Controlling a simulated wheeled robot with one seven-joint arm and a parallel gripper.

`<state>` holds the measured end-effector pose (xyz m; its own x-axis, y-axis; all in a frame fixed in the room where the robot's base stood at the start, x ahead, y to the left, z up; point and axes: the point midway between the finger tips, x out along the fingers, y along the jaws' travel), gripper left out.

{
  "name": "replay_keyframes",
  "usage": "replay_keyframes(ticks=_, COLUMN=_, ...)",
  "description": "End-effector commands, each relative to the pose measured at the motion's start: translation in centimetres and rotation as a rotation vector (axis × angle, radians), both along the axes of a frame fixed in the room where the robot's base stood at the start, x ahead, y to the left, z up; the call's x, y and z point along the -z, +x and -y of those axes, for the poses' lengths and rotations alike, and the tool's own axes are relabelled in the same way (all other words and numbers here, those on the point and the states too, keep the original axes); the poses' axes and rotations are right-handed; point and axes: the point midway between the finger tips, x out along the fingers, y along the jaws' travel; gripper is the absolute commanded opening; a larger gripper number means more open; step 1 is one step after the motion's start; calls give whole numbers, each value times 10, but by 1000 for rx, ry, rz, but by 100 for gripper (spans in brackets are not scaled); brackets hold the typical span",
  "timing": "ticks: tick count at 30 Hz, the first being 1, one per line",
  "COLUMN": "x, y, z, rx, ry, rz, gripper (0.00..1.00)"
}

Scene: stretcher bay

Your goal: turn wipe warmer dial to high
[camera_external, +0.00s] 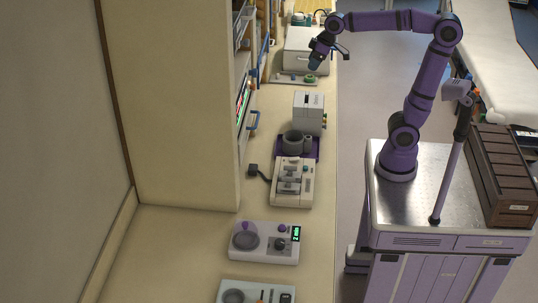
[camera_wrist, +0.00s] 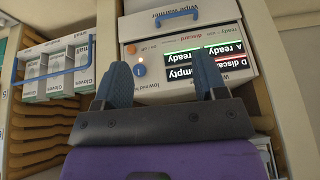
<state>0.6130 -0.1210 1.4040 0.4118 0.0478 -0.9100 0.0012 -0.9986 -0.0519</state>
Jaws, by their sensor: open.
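The wipe warmer (camera_wrist: 180,45) is a pale box with a blue handle, seen upside down in the wrist view. Its small round dial (camera_wrist: 140,69) has a light mark and sits near the "low mid hi" lettering. The setting is too small to read surely. My gripper (camera_wrist: 162,70) is open and empty, with its two blue fingers apart and the dial between them in the picture, nearer the left finger. No contact shows. In the external view my gripper (camera_external: 317,58) is raised over the counter's far end.
An orange spot (camera_wrist: 131,49) and lit green and red labels (camera_wrist: 205,60) are on the warmer's front. Glove boxes (camera_wrist: 58,68) stand left of it. In the external view, devices, including a grey-white box (camera_external: 308,106), line the counter below the cabinet (camera_external: 180,90).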

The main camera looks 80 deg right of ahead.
Motion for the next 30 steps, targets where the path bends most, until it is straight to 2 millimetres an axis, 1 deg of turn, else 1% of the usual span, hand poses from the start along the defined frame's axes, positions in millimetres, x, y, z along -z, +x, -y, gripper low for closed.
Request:
replay_keyframes(ticks=1, x=-2, y=21, z=8, rx=4, ry=0, rz=-6, gripper=65)
replay_keyframes(ticks=5, x=-7, y=67, z=28, rx=6, ry=-6, rz=-12, gripper=65)
replay_keyframes(ticks=9, x=-7, y=116, z=50, rx=8, ry=-17, rz=-20, gripper=65)
replay_keyframes(ticks=12, x=-3, y=147, z=65, rx=7, ry=-28, rz=-26, gripper=65)
replay_keyframes(ticks=15, x=0, y=171, z=77, rx=4, ry=-39, rz=-29, gripper=65)
replay_keyframes(ticks=19, x=3, y=189, z=86, rx=2, ry=-49, rz=-30, gripper=65)
replay_keyframes(ticks=25, x=11, y=198, z=90, rx=1, ry=-52, rz=-33, gripper=65)
replay_keyframes(ticks=30, x=33, y=206, z=89, rx=1, ry=-52, rz=-36, gripper=65)
